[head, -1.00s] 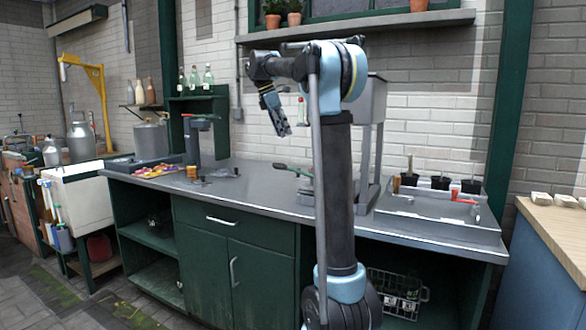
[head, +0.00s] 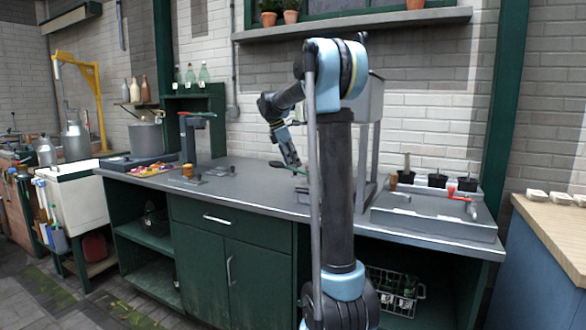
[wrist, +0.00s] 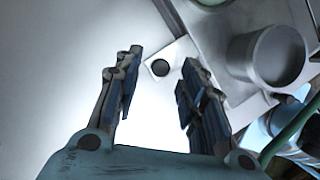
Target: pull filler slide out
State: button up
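My gripper (wrist: 163,62) is open and empty in the wrist view, one finger on each side.
A green bar (wrist: 292,132) crosses the lower right of the wrist view.

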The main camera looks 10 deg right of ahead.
jog(key=shift+x, duration=1.05)
grip_shut()
